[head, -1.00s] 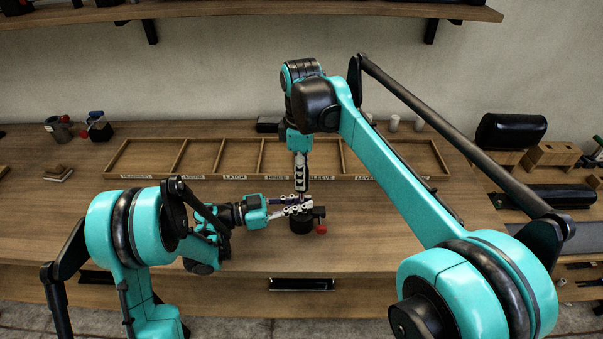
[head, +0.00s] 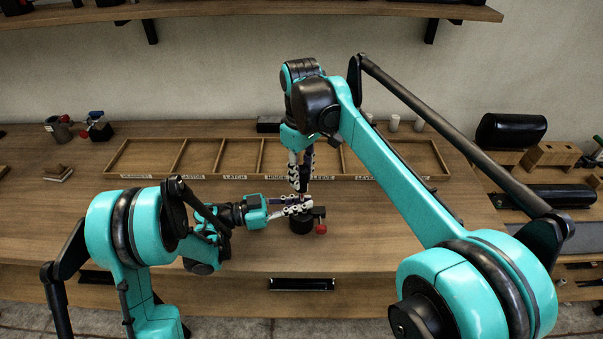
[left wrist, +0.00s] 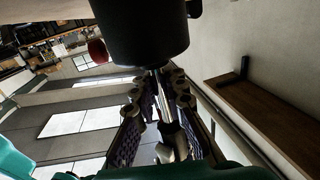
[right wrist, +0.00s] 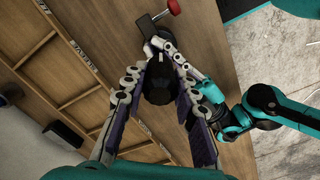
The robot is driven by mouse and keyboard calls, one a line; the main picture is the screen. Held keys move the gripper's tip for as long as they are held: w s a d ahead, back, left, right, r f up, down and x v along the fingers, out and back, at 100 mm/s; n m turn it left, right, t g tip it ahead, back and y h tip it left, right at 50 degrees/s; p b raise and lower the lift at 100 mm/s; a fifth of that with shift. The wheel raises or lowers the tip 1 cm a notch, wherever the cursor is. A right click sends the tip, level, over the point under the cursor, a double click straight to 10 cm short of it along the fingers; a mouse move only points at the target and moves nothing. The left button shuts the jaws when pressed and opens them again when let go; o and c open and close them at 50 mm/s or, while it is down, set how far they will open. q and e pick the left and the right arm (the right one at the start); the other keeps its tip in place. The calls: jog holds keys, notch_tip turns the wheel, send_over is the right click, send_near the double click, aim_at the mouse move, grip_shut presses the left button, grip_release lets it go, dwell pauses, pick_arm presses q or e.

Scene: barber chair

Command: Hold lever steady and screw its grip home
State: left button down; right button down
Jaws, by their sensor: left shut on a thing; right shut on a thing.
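The lever stands upright in a small black clamp with a red knob (head: 320,229) on the bench. My left gripper (head: 295,209) comes in level from the left and is shut on the lever just above the clamp. In the left wrist view a thin shiny shaft of the lever (left wrist: 164,92) shows between the fingers. My right gripper (head: 301,187) points straight down above the left one, shut on the dark grip (right wrist: 158,88) at the lever's top. The fingers hide most of the lever and the joint between it and the grip.
A shallow wooden divided tray (head: 225,178) with labelled, apparently empty compartments lies behind the grippers. A grey cup (head: 58,130) and a red-handled item (head: 97,128) stand at the back left. Wooden blocks (head: 550,157) and black rolls are at the right. The front of the bench is clear.

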aim_at(302, 167)
jog(key=m, duration=0.5)
jog(key=shift+m, duration=0.3)
jog(key=m, duration=0.5)
jog(key=shift+d, duration=0.1)
jog(key=shift+m, duration=0.3)
jog(key=c, duration=1.2)
grip_release()
jog(key=shift+o, duration=0.2)
notch_tip(302, 167, up, 12)
